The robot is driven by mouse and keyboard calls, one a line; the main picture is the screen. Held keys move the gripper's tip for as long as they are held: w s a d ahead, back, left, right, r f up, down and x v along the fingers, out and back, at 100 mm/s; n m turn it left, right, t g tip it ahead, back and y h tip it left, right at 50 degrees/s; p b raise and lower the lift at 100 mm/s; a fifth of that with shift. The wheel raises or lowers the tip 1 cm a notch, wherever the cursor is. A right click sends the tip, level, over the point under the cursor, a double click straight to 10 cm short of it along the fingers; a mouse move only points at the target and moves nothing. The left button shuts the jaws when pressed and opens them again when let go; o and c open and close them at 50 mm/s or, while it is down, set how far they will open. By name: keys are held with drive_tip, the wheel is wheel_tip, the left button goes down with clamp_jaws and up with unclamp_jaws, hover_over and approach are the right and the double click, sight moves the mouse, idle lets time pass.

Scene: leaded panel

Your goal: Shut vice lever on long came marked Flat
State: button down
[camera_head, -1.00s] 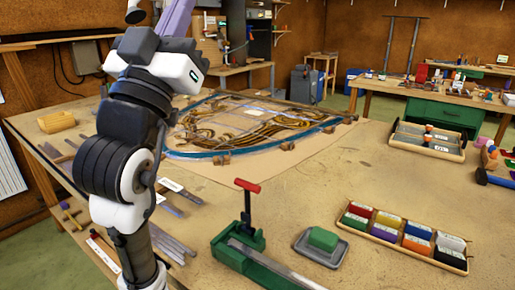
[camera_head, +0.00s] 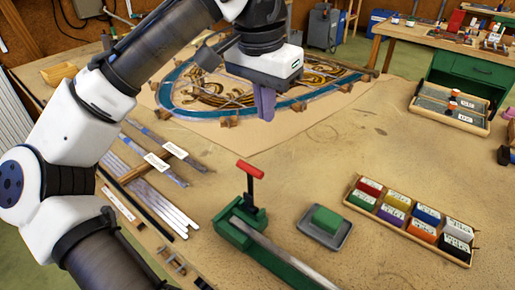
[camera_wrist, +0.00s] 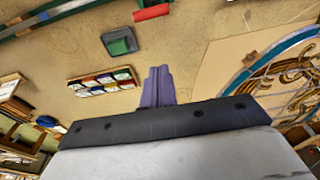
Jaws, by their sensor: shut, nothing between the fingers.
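The green vice (camera_head: 238,222) stands on the bench at the front centre. Its lever (camera_head: 250,185) stands upright with a red handle (camera_head: 250,169) on top. A long grey came (camera_head: 285,255) lies along the vice and runs toward the lower right; I cannot read a mark on it. My gripper (camera_head: 264,103) is above the bench, behind and above the lever, pointing down, with its purple fingers together and empty. In the wrist view the fingers (camera_wrist: 158,87) are closed side by side, and the red handle (camera_wrist: 151,12) shows at the top edge.
A grey tray with a green block (camera_head: 326,219) lies right of the vice. A wooden box of several coloured blocks (camera_head: 355,202) is farther right. The leaded panel (camera_head: 205,108) lies behind. Labelled came strips (camera_head: 155,200) lie at left. Bench between panel and vice is clear.

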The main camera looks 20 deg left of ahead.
drive_tip(key=shift+f, duration=0.1)
drive_tip(key=p, duration=0.2)
hover_over(250, 190)
drive_tip(key=w, duration=0.2)
wheel_tip(250, 190, down, 9)
drive_tip(key=shift+w+d, duration=0.2)
drive_tip(key=shift+d, duration=0.15)
